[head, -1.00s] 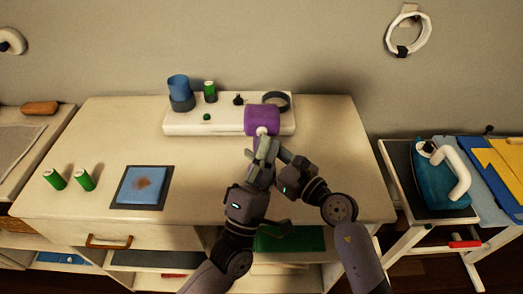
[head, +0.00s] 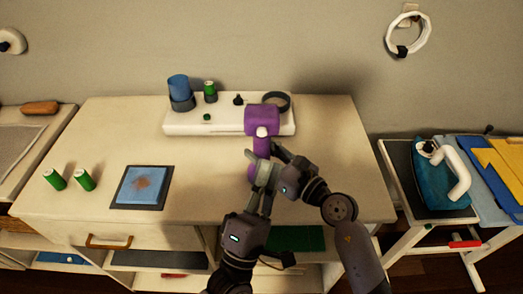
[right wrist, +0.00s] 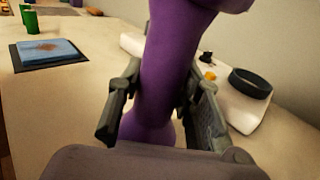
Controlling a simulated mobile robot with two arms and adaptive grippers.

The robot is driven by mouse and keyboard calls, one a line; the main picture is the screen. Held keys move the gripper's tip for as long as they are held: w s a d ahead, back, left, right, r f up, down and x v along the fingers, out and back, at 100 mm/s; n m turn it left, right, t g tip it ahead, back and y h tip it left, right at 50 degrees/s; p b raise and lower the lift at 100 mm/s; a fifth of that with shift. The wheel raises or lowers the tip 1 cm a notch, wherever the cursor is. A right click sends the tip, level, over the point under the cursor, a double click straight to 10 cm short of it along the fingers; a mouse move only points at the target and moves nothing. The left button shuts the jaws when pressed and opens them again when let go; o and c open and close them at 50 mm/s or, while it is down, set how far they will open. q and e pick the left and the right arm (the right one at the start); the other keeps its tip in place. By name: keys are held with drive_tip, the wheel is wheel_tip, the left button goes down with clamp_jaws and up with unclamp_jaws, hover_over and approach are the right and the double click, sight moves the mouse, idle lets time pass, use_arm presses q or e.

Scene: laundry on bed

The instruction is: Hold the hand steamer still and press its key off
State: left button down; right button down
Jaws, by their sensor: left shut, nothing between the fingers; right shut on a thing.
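The purple hand steamer (head: 262,118) is in front of the white rack in the head view, with a pale round key (head: 262,132) on its near side. My right gripper (head: 266,160) is shut on its handle. In the right wrist view the purple handle (right wrist: 165,75) passes between the two fingers, tilted a little. My left gripper (head: 262,196) is shut and empty, just below the right gripper and away from the key. The grippers overlap in the head view, hiding part of the handle.
The white rack (head: 215,123) holds a blue cup (head: 179,88), a green can (head: 210,90) and a dark ring (head: 277,101). A stained blue cloth (head: 143,186) and two green cans (head: 84,180) are on the left. A teal iron (head: 430,180) stands right. The tabletop's right side is clear.

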drive_tip(key=c, duration=1.1)
unclamp_jaws()
drive_tip(key=shift+o, duration=0.2)
